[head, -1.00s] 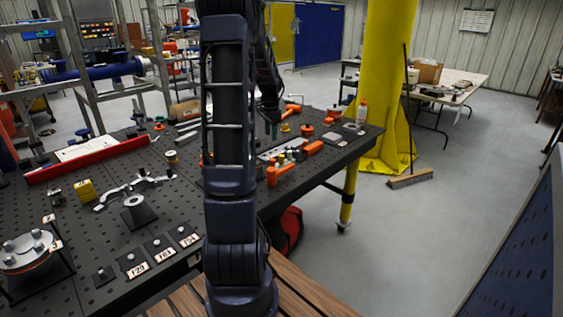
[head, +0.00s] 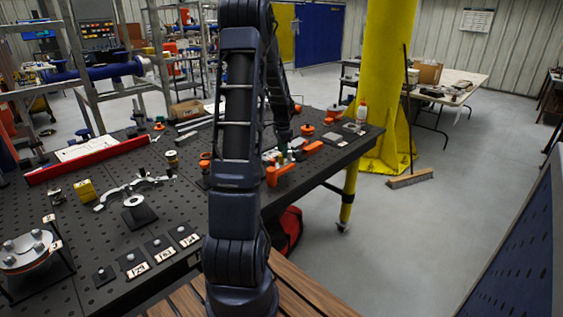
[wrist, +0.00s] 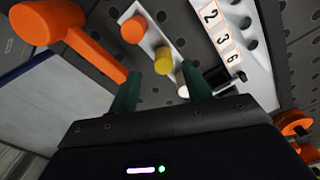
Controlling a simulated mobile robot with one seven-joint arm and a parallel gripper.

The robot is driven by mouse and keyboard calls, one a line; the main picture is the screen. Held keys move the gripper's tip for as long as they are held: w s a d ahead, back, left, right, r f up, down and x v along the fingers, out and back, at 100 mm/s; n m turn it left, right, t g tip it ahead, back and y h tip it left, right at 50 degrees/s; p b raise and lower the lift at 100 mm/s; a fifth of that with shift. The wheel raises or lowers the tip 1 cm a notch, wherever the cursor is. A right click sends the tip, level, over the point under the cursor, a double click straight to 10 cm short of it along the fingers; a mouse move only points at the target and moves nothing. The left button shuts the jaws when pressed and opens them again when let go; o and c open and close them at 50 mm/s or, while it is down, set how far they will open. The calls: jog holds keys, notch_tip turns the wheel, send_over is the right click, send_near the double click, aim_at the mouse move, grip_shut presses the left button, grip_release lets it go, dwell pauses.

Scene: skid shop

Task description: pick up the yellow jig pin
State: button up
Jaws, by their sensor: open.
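The yellow jig pin (wrist: 163,60) shows in the wrist view, in a pale strip between an orange pin (wrist: 133,28) and a white pin (wrist: 183,90). My gripper (wrist: 160,72) is open, with its two dark green fingers apart. The yellow pin appears in the gap at the fingertips, with no visible contact; I cannot tell the depth. In the head view my gripper (head: 284,157) is low over the pin group on the black table, and I cannot make out the yellow pin there.
An orange-handled tool (wrist: 48,24) lies left of my fingers in the wrist view. A label strip with numbers (wrist: 222,38) is at the upper right. The black perforated table (head: 225,225) holds a red bar (head: 90,160) and several fixtures. A yellow column (head: 385,90) stands behind its right end.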

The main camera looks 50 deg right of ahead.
aim_at(281, 161)
jog(key=f, duration=0.4)
jog(key=shift+w+f, duration=0.25)
jog(key=shift+c, duration=0.2)
grip_shut()
jog(key=shift+r, duration=0.1)
